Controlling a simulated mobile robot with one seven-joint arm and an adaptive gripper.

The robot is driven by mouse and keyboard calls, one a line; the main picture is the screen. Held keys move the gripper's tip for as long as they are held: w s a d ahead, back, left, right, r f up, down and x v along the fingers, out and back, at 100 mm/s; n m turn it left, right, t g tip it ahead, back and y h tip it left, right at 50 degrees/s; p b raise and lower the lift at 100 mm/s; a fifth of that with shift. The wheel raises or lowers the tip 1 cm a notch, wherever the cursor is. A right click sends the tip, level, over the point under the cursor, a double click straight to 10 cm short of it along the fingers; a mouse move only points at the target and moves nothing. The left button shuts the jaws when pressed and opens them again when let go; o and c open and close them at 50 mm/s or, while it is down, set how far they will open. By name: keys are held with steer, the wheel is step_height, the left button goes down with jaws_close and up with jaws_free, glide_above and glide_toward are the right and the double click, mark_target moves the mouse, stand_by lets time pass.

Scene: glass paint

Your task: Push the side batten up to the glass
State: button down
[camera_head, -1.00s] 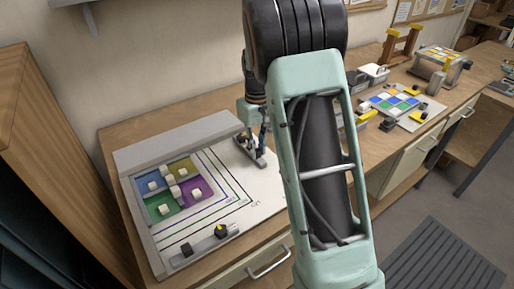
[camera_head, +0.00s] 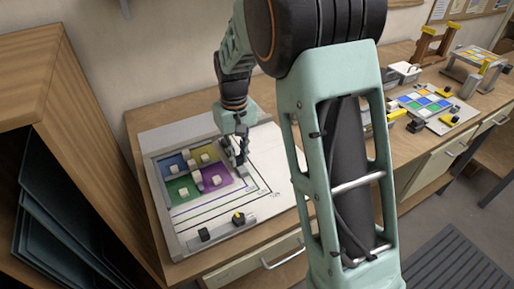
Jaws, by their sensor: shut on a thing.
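The glass (camera_head: 216,180) is a square of blue, yellow, green and purple panes with small pale blocks on top. It lies flat on a white board (camera_head: 268,150) marked with coloured lines. The side batten (camera_head: 243,172) is a short grey bar by the glass's right edge, partly hidden by my gripper. My gripper (camera_head: 238,157) points down and is shut on the side batten. Batten and glass look very close; I cannot tell whether they touch. The grey front batten (camera_head: 222,231), with a black block and a yellow-topped knob, lies apart from the glass, towards the near edge.
Grey fixed rails border the board at the back and left. A wooden cabinet (camera_head: 40,80) stands at the left. A second board with coloured tiles (camera_head: 424,102) and clamps lies further right on the bench. The board's right part is clear.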

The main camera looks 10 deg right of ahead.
steer(key=shift+s+a, duration=0.2)
steer(key=shift+a, duration=0.4)
steer(key=shift+s+a, duration=0.2)
steer(key=shift+a, duration=0.35)
steer(key=c, duration=1.8)
jaws_free()
steer(key=shift+c, duration=0.2)
steer(key=shift+r, duration=0.15)
step_height(320, 180, up, 12)
